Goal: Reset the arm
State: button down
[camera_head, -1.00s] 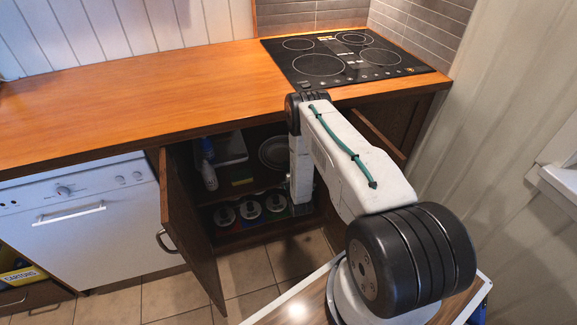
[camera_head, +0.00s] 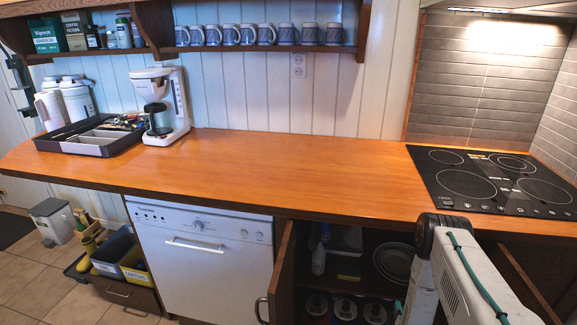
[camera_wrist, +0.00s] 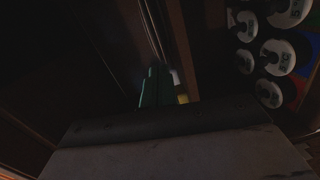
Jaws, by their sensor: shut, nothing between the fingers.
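My arm (camera_head: 478,275) shows at the lower right of the head view. Its elbow is at the counter's front edge below the cooktop, and its forearm hangs down in front of the open lower cabinet. My gripper (camera_wrist: 154,86) shows in the dark wrist view as teal fingers, close together with nothing seen between them. It is low by the open cabinet, apart from the round-topped cans (camera_wrist: 277,55) at the right of that view. In the head view the gripper is mostly hidden by the forearm and the frame edge.
The cabinet door (camera_head: 283,275) stands open left of my forearm. The wooden counter (camera_head: 300,172) is mostly clear. It carries a cooktop (camera_head: 493,183), a coffee maker (camera_head: 160,105) and a utensil tray (camera_head: 62,143). A dishwasher (camera_head: 205,262) and a drawer of bins (camera_head: 125,255) are below.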

jog(key=s+a+f+m+g+y, duration=0.2)
jog(key=s+f+m+g, duration=0.2)
jog(key=f+g, duration=0.3)
jog(key=s+a+r+m+g+y, duration=0.1)
jog(key=s+a+r+m+g, duration=0.15)
jog(key=r, duration=0.95)
jog(key=s+a+r+m+g+y, duration=0.2)
jog(key=a+r+m+g, duration=0.15)
jog(key=r, duration=0.75)
jog(key=s+a+r+m+g+y, duration=0.1)
jog(key=s+a+r+m+g, duration=0.2)
jog(key=r, duration=0.9)
jog(key=s+a+r, duration=0.3)
jog(key=s+r, duration=0.8)
jog(key=r, duration=0.4)
jog(key=s+a+r+t, duration=0.1)
jog(key=s+a+r, duration=0.3)
jog(key=s+r, duration=0.6)
notch_tip(320, 180, up, 5)
jog(key=shift+s+a+r, duration=0.15)
jog(key=shift+s, duration=0.25)
